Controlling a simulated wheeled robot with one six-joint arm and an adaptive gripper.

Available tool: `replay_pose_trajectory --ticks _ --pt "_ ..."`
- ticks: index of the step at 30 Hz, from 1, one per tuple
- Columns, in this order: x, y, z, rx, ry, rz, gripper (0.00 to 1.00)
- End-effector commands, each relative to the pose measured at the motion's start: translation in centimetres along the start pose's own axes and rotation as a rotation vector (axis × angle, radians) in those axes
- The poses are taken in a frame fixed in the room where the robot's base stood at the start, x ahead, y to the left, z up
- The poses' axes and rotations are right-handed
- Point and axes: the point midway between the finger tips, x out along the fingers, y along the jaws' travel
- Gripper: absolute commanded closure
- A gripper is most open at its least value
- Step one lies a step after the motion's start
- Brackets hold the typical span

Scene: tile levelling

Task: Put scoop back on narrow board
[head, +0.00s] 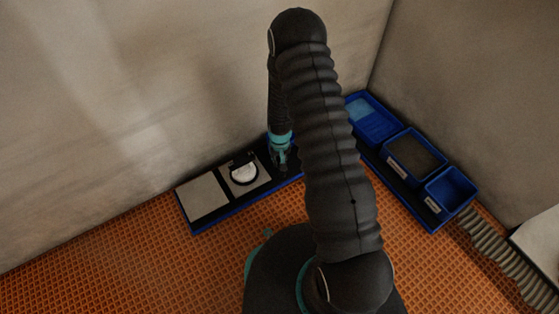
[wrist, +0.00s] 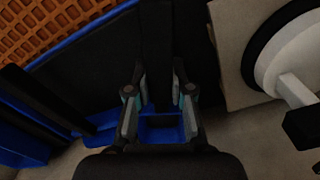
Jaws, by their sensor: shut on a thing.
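My gripper (head: 281,158) points down over the right end of the narrow black board with a blue rim (head: 215,222) along the back wall. In the wrist view, my gripper (wrist: 159,105) is shut on the scoop (wrist: 162,128). A dark bar, probably its handle, runs up between the fingers, and a blue part shows between the fingertips. The board's dark surface (wrist: 90,75) shows beside it. I cannot tell whether the scoop touches the board. The scoop is not distinguishable in the head view.
A plain grey tile (head: 202,197) and a tile bearing a round white, black-ringed tool (head: 244,173) lie left of my gripper. Blue bins, including a light-blue-filled one (head: 372,118), a dark-filled one (head: 416,155) and a small one (head: 452,188), stand along the right wall. Orange floor lies in front.

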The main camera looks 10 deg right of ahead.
Motion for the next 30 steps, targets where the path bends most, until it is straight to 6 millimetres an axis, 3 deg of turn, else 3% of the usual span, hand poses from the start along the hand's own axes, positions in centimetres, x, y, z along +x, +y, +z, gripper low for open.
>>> replay_pose_trajectory --ticks 14,15,18,30 --pt "0.90 0.00 0.00 0.000 0.001 0.000 1.00" --pt "0.79 0.00 -0.01 0.000 0.001 0.000 0.69" --pt "0.78 0.00 -0.01 0.000 0.001 0.000 0.49" --pt "0.08 0.00 -0.04 0.000 0.001 0.000 0.49"
